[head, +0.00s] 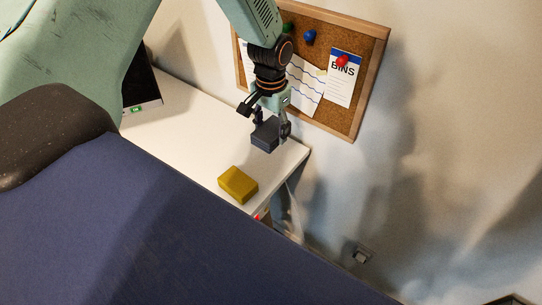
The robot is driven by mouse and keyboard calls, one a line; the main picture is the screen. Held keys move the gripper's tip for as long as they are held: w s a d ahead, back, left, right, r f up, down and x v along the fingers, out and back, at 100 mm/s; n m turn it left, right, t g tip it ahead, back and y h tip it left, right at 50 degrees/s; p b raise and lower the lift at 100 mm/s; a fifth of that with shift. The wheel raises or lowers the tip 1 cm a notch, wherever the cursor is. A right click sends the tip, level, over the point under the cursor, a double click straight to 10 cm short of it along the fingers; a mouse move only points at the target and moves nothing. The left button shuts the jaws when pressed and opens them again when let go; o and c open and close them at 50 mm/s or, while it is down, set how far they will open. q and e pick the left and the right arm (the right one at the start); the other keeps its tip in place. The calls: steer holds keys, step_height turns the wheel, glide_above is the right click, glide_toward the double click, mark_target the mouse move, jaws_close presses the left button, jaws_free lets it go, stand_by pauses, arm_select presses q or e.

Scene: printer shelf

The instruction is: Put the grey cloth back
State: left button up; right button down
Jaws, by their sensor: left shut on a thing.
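The grey cloth (265,136) shows as a small dark grey folded block in the head view, above the right end of a white shelf top (190,118). My left gripper (270,122) comes down from above and is shut on it. The cloth appears to hang a little above the surface, but I cannot tell the gap for certain. The fingers hide part of its upper side. My right gripper is not in view.
A yellow block (238,185) lies near the shelf's front edge. A black device with a green light (137,108) stands at the left. A cork board (372,62) with pinned papers hangs on the wall behind. Bare white surface lies between device and block.

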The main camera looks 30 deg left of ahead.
mark_target(271, 164)
arm_select(q)
steer(key=f, duration=0.3)
steer(key=shift+w+a+f, duration=0.1)
steer(key=shift+w+a, duration=0.05)
steer(key=shift+a, duration=0.2)
steer(key=shift+d+f+b, duration=0.15)
steer(key=shift+d+f, duration=0.05)
steer(key=shift+f, duration=0.45)
steer(key=shift+d+f+b, duration=0.15)
steer(key=shift+f, duration=0.45)
steer(key=shift+s+d+f, duration=0.2)
steer(key=shift+s+f, duration=0.1)
steer(key=shift+f, duration=0.05)
steer(key=f, duration=0.3)
steer(key=shift+w+a+f+b, duration=0.1)
steer(key=shift+a+f+b, duration=0.2)
steer(key=shift+a, duration=0.05)
steer(key=shift+f, duration=0.3)
steer(key=shift+d+r, duration=0.2)
steer(key=shift+d, duration=0.05)
steer(key=shift+c, duration=0.4)
steer(key=shift+f, duration=0.1)
steer(key=o, duration=0.9)
steer(key=shift+a+f, duration=0.15)
steer(key=shift+a, duration=0.05)
steer(key=shift+c, duration=0.2)
steer(key=shift+o, duration=1.2)
steer(key=shift+d, duration=0.1)
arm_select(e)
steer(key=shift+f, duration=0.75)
